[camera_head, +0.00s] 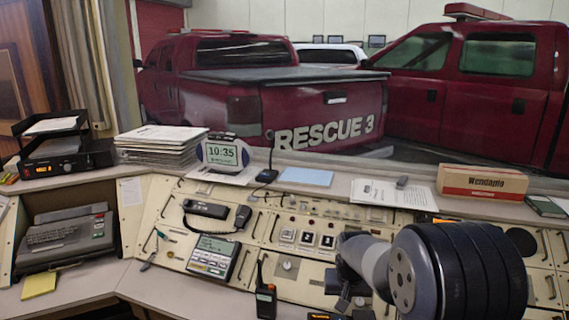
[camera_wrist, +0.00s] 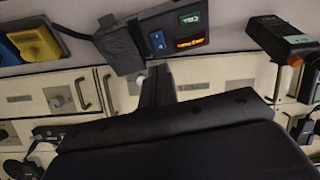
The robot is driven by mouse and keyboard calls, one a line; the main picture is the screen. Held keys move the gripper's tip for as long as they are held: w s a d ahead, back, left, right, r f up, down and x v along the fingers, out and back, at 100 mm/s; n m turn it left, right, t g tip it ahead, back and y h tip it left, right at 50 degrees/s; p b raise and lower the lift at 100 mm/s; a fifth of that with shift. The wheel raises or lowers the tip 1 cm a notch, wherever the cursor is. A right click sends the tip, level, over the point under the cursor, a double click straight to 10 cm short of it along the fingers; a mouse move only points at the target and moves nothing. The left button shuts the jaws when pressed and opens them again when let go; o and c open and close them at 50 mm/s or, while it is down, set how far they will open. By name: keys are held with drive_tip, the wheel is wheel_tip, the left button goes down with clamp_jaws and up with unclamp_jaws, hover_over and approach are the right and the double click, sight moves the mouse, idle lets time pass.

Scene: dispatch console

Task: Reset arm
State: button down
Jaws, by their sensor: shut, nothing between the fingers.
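My arm reaches in at the lower right of the head view, over the control console (camera_head: 318,262). My gripper (camera_wrist: 156,82) shows in the wrist view as dark fingers closed together, with nothing between them. Its wide black body fills the lower part of that view. The fingers lie over the console's front panel, just below a dark unit (camera_wrist: 180,40) with a green label and an amber display. I cannot tell whether they touch anything. In the head view my arm hides part of the console's right side.
A handheld radio (camera_head: 265,292) stands upright left of my arm. A desk phone (camera_head: 213,257) and handset (camera_head: 206,209) lie further left. A cardboard box (camera_head: 482,183), papers (camera_head: 392,194) and a clock (camera_head: 222,153) sit on the back ledge. A yellow object (camera_wrist: 36,43) is at the wrist view's upper left.

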drive_tip(key=x, duration=0.3)
drive_tip(key=shift+f, duration=0.4)
drive_tip(key=shift+w+r+p, duration=0.2)
drive_tip(key=shift+p, duration=0.75)
drive_tip(key=shift+s+r+p, duration=0.1)
drive_tip(key=shift+r+p, duration=0.1)
drive_tip(key=shift+p, duration=0.2)
drive_tip(key=s+r+b, duration=0.1)
drive_tip(key=s+r, duration=0.3)
drive_tip(key=r, duration=0.3)
drive_tip(key=x, duration=0.3)
drive_tip(key=w+x, duration=0.1)
drive_tip(key=x, duration=0.2)
drive_tip(key=w+x, duration=0.1)
drive_tip(key=x, duration=0.2)
drive_tip(key=shift+a+r, duration=0.1)
drive_tip(key=shift+r, duration=0.05)
drive_tip(key=shift+b, duration=1.1)
